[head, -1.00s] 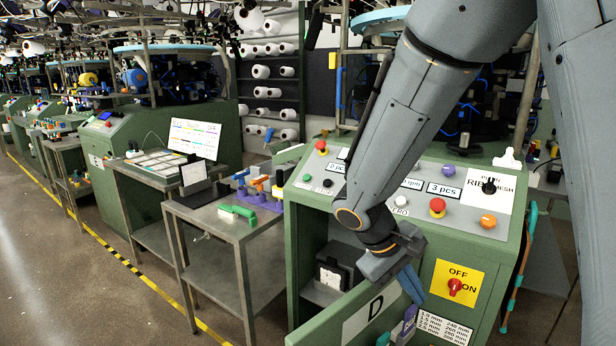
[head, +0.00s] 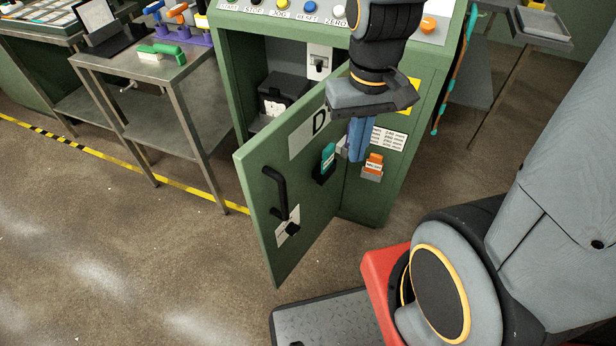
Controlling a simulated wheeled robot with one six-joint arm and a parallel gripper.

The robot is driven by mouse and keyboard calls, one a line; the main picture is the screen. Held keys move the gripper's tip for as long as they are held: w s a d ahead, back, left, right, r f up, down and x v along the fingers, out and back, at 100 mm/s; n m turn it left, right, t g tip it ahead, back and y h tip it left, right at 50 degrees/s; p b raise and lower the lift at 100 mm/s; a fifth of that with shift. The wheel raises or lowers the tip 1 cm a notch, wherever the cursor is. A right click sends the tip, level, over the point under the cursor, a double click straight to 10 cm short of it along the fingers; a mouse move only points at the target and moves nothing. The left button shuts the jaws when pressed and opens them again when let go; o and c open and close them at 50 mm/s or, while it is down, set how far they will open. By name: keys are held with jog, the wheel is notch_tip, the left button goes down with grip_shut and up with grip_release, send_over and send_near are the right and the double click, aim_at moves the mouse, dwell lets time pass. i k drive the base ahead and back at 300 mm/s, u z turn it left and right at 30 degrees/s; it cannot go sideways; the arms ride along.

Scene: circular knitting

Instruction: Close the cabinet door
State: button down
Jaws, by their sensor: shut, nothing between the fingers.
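The green cabinet door (head: 262,176), marked with a letter D, stands swung open from the green cabinet (head: 232,60). Its black handle (head: 277,190) is near the free left edge, above a latch on a white plate (head: 288,228). The cabinet's interior shows behind the door, with a black box (head: 285,95) on a shelf. My gripper (head: 356,157) points down, its blue fingers shut and empty, near the hinge side of the door and to the right of the handle. Whether the fingers touch the door I cannot tell.
A teal-handled item (head: 327,160) sits in a holder on the door. An orange item (head: 373,164) hangs on the cabinet front. A metal side table (head: 150,70) stands to the left. The floor (head: 150,260) before the door is clear, with a yellow-black line crossing it.

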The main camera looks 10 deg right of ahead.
aim_at(278, 169)
jog(key=z, duration=1.3)
jog(key=k, duration=0.8)
jog(key=u, duration=1.35)
